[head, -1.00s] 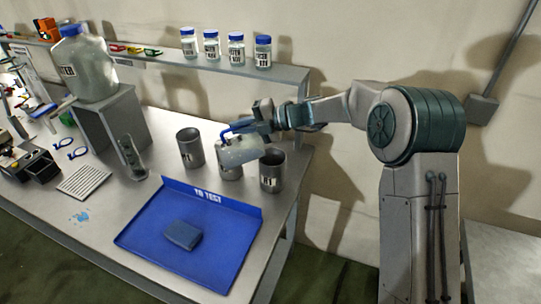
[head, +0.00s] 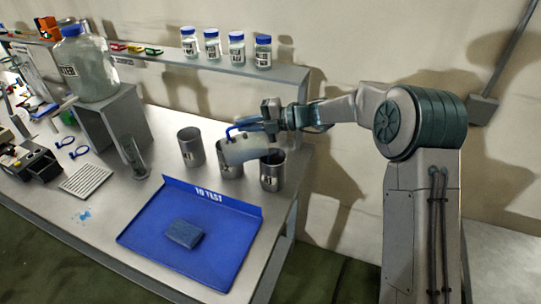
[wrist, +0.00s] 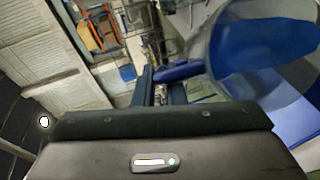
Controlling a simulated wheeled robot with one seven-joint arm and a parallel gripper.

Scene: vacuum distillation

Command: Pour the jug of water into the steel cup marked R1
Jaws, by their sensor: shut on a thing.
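My gripper (head: 256,126) is shut on the blue handle of the translucent jug (head: 242,150). The jug is tilted, its right end close to the rim of the right steel cup (head: 271,172). In the wrist view, my gripper (wrist: 160,88) grips the handle, and blue shows inside the jug's wide mouth (wrist: 262,45). A middle steel cup (head: 230,171) stands below the jug, partly hidden by it. A left steel cup (head: 191,147) stands apart. The cup labels are too small to read surely, so I cannot tell which is R1.
A blue tray (head: 150,235) marked "TO TEST" holds a dark blue block (head: 184,234) in front of the cups. A large water bottle (head: 88,68) stands on a raised block at left. Several blue-capped jars (head: 237,50) line the shelf behind.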

